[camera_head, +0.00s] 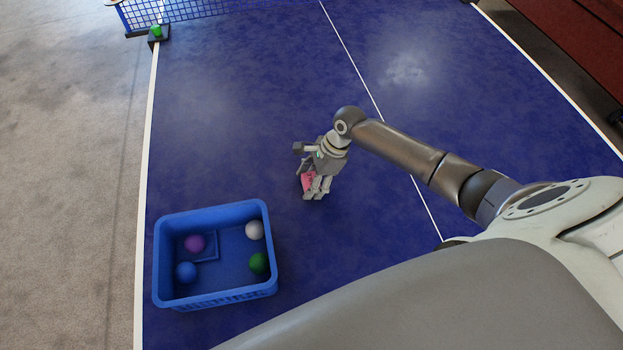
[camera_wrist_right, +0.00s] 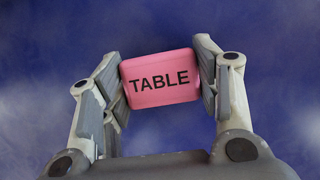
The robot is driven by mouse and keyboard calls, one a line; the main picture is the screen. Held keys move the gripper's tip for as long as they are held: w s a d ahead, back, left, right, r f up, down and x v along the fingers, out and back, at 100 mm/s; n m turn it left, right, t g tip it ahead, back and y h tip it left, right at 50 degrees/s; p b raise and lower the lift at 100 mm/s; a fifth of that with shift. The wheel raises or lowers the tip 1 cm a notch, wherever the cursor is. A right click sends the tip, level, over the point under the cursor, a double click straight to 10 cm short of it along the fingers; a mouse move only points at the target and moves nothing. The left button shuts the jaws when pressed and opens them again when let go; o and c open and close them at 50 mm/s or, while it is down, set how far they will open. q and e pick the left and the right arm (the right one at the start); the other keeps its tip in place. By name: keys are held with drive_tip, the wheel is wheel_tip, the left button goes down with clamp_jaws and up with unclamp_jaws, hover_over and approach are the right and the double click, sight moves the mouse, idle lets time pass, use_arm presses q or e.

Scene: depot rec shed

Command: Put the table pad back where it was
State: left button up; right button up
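The table pad (camera_wrist_right: 161,94) is a pink rounded block with "TABLE" printed on it in black. In the right wrist view it sits between the two fingers of my right gripper (camera_wrist_right: 160,78), which press on its left and right sides. In the head view the pad (camera_head: 307,181) shows as a small pink patch, partly hidden by the fingers of my right gripper (camera_head: 312,188). The gripper points down over the blue table tennis table (camera_head: 270,100). I cannot tell whether the pad touches the tabletop. My left gripper is not in view.
A blue crate (camera_head: 211,212) stands near the table's left edge, with purple (camera_head: 194,243), blue (camera_head: 186,271), white (camera_head: 254,229) and green (camera_head: 259,263) balls inside. A net (camera_head: 190,10) crosses the far end; a green ball (camera_head: 156,31) sits by its post. The middle is clear.

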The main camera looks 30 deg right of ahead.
drive_tip(key=o, duration=0.4)
drive_tip(key=shift+r, duration=0.1)
drive_tip(key=v, duration=1.2)
drive_tip(key=shift+r, duration=0.1)
